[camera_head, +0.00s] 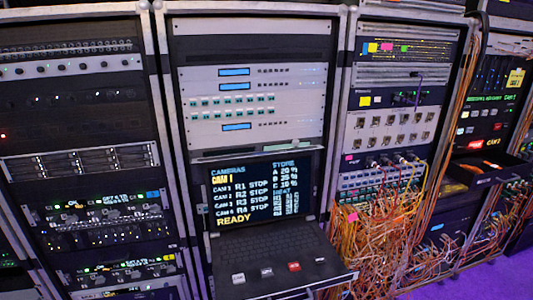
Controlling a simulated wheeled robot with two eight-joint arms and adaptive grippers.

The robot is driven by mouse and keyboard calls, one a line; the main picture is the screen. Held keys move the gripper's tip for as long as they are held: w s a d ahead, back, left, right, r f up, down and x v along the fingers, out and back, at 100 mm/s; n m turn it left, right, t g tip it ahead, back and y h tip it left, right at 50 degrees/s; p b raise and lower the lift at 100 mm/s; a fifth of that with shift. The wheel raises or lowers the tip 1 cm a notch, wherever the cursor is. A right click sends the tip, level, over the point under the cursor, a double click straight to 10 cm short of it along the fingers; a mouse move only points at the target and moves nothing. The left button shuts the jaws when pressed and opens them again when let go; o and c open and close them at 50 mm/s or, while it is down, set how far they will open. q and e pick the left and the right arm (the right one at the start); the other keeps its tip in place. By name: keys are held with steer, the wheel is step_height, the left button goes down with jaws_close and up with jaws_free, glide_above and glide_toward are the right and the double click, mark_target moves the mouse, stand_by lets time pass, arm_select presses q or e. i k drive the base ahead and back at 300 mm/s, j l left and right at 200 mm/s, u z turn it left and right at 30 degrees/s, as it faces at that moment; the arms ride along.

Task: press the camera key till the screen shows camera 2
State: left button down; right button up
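The screen (258,190) stands in the middle rack, lit. It reads CAMERAS at the top with CAM 1 in yellow below. Rows under that list cameras with R1 to R4 and STOP, then READY in yellow. A STORE column with percentages is on its right. Below the screen is a dark keyboard shelf (250,255). Neither gripper is in view.
Racks of gear stand on both sides, the left rack (75,150) and the right rack (400,110). A tangle of orange cables (375,245) hangs just right of the keyboard shelf. Purple floor (490,285) shows at the lower right. Nothing covers the keys.

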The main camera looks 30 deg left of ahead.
mark_target(239, 278)
steer(key=u, duration=1.5)
